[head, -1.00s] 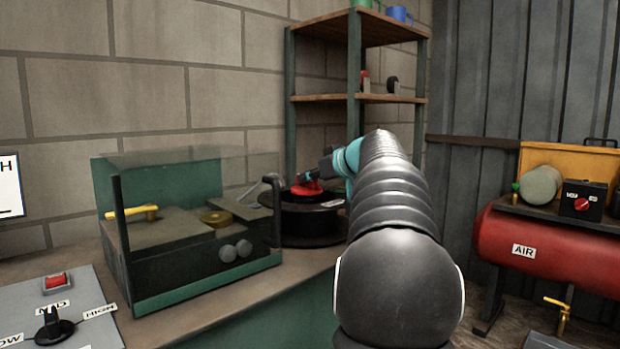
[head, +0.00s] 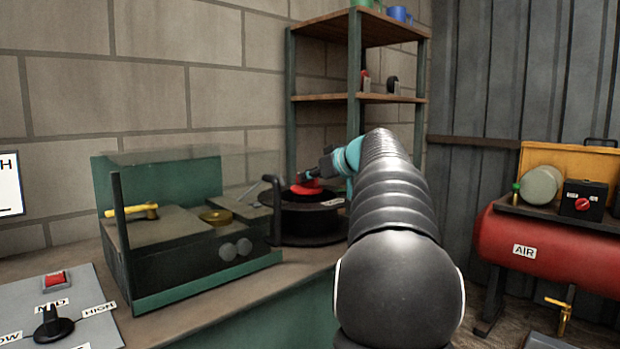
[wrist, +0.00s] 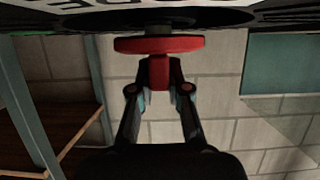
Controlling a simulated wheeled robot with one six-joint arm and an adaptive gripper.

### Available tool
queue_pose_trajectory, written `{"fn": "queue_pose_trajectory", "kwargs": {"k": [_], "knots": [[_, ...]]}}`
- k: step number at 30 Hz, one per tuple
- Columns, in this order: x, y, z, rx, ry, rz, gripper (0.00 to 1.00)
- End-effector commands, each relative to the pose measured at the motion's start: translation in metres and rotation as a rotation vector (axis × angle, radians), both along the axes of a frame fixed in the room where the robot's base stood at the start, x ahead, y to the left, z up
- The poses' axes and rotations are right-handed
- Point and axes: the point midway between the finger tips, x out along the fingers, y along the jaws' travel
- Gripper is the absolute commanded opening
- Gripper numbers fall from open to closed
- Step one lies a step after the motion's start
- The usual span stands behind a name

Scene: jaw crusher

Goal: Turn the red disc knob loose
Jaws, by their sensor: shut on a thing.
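The red disc knob (head: 306,187) sits on top of a round black housing (head: 300,226) on the bench. In the wrist view the knob (wrist: 128,44) is a flat red disc with a red grip bar, on a short grey stem at the housing. My gripper (wrist: 160,88) is shut on the bar, one finger on each side. In the head view my gripper (head: 317,175) reaches the knob from the right, its fingers small and partly hidden. I cannot tell how far the knob is turned.
Left of the housing stands a dark machine (head: 180,260) with a clear top guard, a yellow-handled tool (head: 128,210) and a dark upright handle (head: 276,215). A shelf (head: 385,97) stands behind. A red air tank (head: 530,235) is at right, a control panel (head: 60,318) at front left.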

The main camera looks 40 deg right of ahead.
Motion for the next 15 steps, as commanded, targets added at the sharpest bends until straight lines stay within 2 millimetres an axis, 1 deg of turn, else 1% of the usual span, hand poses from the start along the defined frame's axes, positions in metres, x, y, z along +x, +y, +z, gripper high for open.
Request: {"fn": "queue_pose_trajectory", "kwargs": {"k": [1,10,15], "knots": [[0.0000,-0.0001,-0.0039,0.003,0.006,0.002,0.00],[0.0002,-0.0005,-0.0052,0.004,0.009,0.007,0.00],[0.0008,-0.0038,-0.0053,0.008,0.011,0.105,0.00]]}}
